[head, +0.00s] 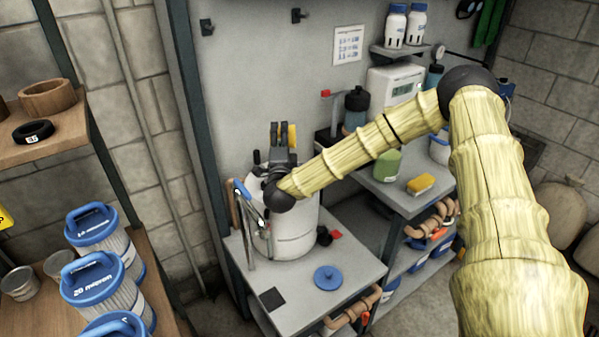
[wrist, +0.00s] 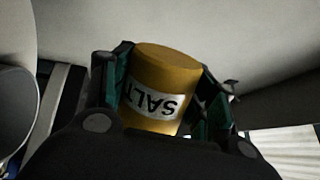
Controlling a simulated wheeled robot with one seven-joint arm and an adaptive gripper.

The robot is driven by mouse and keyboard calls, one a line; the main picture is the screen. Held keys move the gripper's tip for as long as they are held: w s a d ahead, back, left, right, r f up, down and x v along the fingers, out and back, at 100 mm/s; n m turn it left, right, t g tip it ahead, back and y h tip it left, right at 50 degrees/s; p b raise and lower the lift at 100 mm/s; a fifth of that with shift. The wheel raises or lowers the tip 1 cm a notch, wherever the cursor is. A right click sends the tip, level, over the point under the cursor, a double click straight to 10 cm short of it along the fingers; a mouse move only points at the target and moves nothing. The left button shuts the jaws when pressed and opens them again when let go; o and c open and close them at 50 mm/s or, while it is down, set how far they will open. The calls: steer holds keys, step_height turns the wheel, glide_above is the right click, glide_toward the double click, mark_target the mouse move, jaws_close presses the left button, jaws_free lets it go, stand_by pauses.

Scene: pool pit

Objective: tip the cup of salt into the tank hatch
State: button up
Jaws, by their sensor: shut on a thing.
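The salt cup (wrist: 163,85) is yellow with a white SALT label, which reads upside down in the wrist view. My gripper (wrist: 163,95) has its fingers on both sides of the cup and is shut on it. In the head view, my gripper (head: 283,138) points up above the white tank (head: 295,232), and a yellow strip of the cup (head: 292,136) shows beside a finger. My wrist covers part of the tank top, so the hatch opening is hidden. I cannot see any salt or tell whether any has poured.
A round blue lid (head: 327,278) lies on the bench (head: 345,245) in front of the tank. A green container (head: 386,165) and a yellow sponge (head: 421,184) stand to the right. A wall panel is close behind the gripper.

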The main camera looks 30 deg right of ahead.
steer(key=shift+s+d+f+m+g+h+b, duration=0.1)
steer(key=shift+d+f+m+h+b, duration=0.15)
steer(key=shift+m+b, duration=0.75)
steer(key=shift+s+d+f+m+g+h+b, duration=0.15)
steer(key=shift+f+m+b, duration=0.25)
steer(key=shift+b, duration=0.95)
steer(key=shift+s+d+f+m+g+h+b, duration=0.1)
steer(key=shift+d+f+m+h+b, duration=0.15)
steer(key=shift+m+b, duration=0.75)
stand_by(1.6)
steer(key=shift+r+b, duration=0.1)
steer(key=shift+b, duration=0.45)
steer(key=n+p, duration=0.1)
steer(key=p, duration=0.1)
steer(key=r+n+p, duration=0.1)
steer(key=p, duration=0.1)
steer(key=a+r+n+y+p, duration=0.1)
steer(key=p, duration=0.1)
steer(key=shift+w, duration=0.25)
steer(key=shift+n+p, duration=0.4)
steer(key=shift+p, duration=0.15)
steer(key=shift+f, duration=0.25)
steer(key=shift+y, duration=0.25)
steer(key=shift+w+r+n+p, duration=0.1)
steer(key=shift+r+n+p, duration=0.1)
steer(key=shift+n+p, duration=0.25)
